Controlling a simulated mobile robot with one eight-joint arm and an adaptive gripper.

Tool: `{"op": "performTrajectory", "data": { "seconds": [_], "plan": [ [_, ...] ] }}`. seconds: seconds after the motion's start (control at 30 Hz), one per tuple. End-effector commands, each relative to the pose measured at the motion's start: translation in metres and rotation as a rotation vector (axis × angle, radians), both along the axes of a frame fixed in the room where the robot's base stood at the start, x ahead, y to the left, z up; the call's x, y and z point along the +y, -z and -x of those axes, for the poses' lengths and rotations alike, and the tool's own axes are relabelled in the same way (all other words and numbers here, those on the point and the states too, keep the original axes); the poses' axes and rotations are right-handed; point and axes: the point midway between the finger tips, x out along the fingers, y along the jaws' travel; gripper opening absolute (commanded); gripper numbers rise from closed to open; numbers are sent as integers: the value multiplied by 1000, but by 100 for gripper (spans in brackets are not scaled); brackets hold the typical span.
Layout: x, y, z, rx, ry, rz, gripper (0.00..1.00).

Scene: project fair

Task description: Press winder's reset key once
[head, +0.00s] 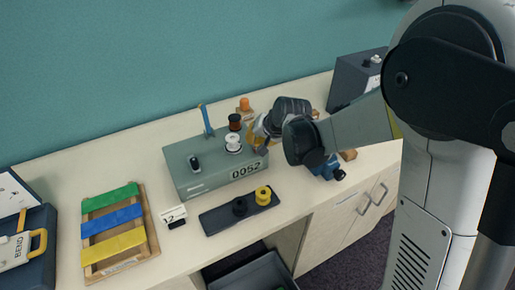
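The winder (205,182) is a grey-green box on the table, with a display reading 0052 on its front. A blue lever (207,120), a black switch-like part (195,163) and a white spool (233,142) are on its top. My gripper (257,143) is at the winder's right end, close to the box and above the display. My wrist hides part of it, and its fingers are too small to tell open from shut. I cannot make out the reset key; it may be hidden by my gripper. I cannot tell whether my gripper touches the winder.
A dark tray (222,219) with a black and a yellow spool lies in front of the winder. A card marked 12 (173,214), a frame with coloured strips (92,268) and a BEND case (38,244) are left. A blue item (328,170) and dark box (352,80) are right.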

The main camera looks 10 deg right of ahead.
Motion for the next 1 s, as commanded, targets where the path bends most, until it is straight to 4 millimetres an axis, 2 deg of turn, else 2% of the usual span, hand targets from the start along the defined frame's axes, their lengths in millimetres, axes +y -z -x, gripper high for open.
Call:
{"op": "performTrajectory", "data": {
  "seconds": [1.0],
  "plan": [
    [0, 9, 0, 0, 0, 0, 0]
  ]
}}
